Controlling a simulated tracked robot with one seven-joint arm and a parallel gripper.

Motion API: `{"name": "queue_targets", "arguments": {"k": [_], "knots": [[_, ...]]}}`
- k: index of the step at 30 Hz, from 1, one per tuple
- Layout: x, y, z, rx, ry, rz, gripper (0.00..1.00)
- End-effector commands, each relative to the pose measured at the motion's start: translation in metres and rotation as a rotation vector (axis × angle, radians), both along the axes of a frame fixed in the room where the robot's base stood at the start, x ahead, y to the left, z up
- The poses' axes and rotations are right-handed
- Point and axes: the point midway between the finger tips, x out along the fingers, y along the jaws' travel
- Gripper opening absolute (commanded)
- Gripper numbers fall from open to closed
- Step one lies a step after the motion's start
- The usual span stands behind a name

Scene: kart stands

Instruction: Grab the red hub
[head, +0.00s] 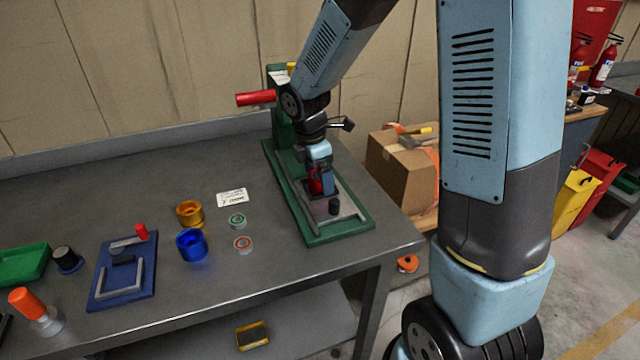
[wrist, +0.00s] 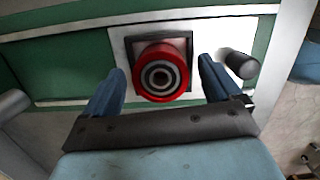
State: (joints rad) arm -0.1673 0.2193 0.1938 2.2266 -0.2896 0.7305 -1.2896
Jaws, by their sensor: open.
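The red hub (wrist: 161,73) is a round red piece with a dark ringed centre, seated in a dark square holder (wrist: 185,46) on the green stand (wrist: 85,60). In the head view the hub (head: 315,184) shows only partly behind my gripper. My gripper (wrist: 160,80) is open, with one blue finger on each side of the hub and visible gaps between. It also shows in the head view (head: 322,184), pointing down over the green stand (head: 345,231) at the table's right end. Whether the fingertips reach down past the hub's rim is hard to tell.
A dark post (wrist: 238,64) stands close beside the right finger. A red handle (head: 255,98) sticks out from the stand's column. On the grey table (head: 190,285) are gold (head: 190,212) and blue hubs (head: 191,245), two small rings, a white card (head: 232,197) and a blue fixture (head: 125,275).

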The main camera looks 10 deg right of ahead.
Motion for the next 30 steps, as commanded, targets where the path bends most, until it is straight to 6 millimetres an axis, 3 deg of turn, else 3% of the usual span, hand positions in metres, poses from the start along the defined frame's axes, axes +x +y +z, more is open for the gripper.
{"name": "queue_targets", "arguments": {"k": [2,24,30], "knots": [[0.0000,0.0001,0.0002,0.000,0.000,0.000,0.90],[0.0000,0.0008,0.0005,0.000,-0.001,0.001,0.19],[0.0001,0.0009,0.0009,0.001,-0.002,0.001,0.17]]}}
